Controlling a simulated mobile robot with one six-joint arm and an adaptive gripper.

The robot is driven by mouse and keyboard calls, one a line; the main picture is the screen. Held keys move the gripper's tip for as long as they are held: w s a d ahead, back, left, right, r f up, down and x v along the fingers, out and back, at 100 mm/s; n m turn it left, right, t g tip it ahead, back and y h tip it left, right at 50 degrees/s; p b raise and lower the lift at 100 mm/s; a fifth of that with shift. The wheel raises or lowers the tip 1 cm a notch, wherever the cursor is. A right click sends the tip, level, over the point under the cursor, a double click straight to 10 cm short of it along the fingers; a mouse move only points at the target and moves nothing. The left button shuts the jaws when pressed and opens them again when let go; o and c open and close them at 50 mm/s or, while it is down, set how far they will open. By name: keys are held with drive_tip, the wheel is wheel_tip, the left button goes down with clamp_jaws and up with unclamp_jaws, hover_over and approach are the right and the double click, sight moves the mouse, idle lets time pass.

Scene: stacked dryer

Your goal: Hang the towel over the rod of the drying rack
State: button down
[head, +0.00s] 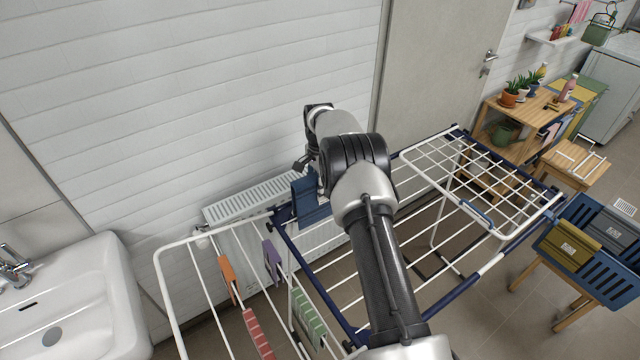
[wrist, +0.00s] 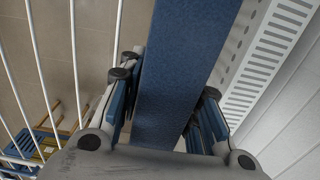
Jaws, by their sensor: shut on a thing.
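The towel is a dark blue folded strip (head: 310,208) near the back left of the drying rack, close to the wall. In the wrist view the towel (wrist: 183,62) runs between the two fingers and out toward the top edge. My gripper (wrist: 168,100) is shut on it, one finger on each side. In the head view my gripper (head: 306,164) is just above the towel, partly hidden behind my arm. The drying rack has white rods and blue rails (head: 327,302); its white rods also show in the wrist view (wrist: 73,50). I cannot tell whether the towel touches a rod.
A white radiator (head: 265,192) is on the wall beside the rack, and a sink (head: 90,285) stands at the left. Orange, purple, red and green cloths hang on the left wing (head: 168,292). A blue crate (head: 600,272) stands on a stool at the right.

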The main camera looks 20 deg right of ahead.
sight(320, 214)
drive_tip(key=shift+f+b, duration=4.35)
drive_tip(key=shift+f, duration=2.2)
drive_tip(key=c, duration=1.1)
unclamp_jaws()
